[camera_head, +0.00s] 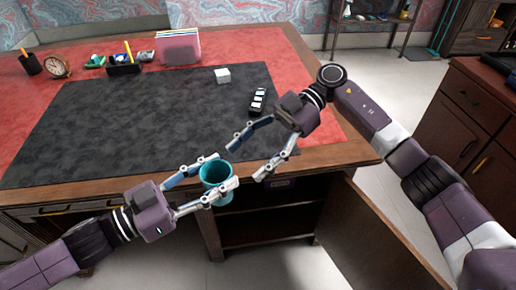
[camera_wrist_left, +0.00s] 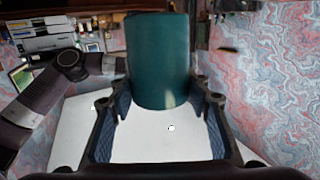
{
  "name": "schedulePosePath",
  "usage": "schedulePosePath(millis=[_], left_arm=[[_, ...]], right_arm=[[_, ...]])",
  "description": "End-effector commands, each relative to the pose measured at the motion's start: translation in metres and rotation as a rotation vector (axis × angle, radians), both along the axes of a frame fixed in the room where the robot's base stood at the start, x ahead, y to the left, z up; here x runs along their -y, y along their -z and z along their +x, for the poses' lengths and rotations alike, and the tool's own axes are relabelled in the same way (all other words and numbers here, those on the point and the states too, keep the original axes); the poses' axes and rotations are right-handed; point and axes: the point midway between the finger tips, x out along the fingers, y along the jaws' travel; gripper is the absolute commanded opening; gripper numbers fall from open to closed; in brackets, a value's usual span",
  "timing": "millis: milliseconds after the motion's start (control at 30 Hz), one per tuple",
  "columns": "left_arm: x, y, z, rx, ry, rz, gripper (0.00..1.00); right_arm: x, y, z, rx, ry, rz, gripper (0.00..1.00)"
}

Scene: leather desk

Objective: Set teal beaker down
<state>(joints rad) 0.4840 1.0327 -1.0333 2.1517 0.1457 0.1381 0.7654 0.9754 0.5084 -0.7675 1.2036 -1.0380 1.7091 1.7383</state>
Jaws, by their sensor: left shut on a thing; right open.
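The teal beaker (camera_head: 215,172) is at the front edge of the desk in the head view, its open mouth facing up. My left gripper (camera_head: 214,176) is shut on it, with one finger on each side. In the left wrist view the beaker (camera_wrist_left: 158,60) fills the upper middle between the fingers. My right gripper (camera_head: 256,148) is open and empty, to the right of the beaker and over the front right part of the mat. Whether the beaker's base touches anything is hard to tell.
A black mat (camera_head: 110,125) covers much of the red leather desk (camera_head: 285,55). A pink file holder (camera_head: 178,48), a clock (camera_head: 57,67) and a pen cup (camera_head: 31,64) stand behind. The mat's left and middle are clear.

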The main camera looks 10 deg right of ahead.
Motion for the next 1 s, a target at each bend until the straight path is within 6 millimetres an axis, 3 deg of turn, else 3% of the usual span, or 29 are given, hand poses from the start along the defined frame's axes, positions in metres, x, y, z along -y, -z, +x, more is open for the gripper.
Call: schedulePosePath(millis=[300, 500, 900, 1000], left_arm=[[0.0, -0.001, 0.0, 0.001, 0.001, 0.0, 0.15], [0.0, -0.001, 0.0, 0.001, 0.001, 0.0, 0.15], [0.0, -0.001, 0.0, 0.001, 0.001, 0.0, 0.15], [0.0, -0.001, 0.0, 0.001, 0.001, 0.0, 0.15]], right_arm=[[-0.05, 0.023, -0.027, 0.001, -0.004, 0.003, 0.64], [-0.069, 0.032, -0.036, 0.001, -0.003, 0.002, 0.64], [-0.075, 0.035, -0.039, 0.001, -0.002, 0.001, 0.64], [-0.075, 0.035, -0.039, 0.001, -0.002, 0.001, 0.54]])
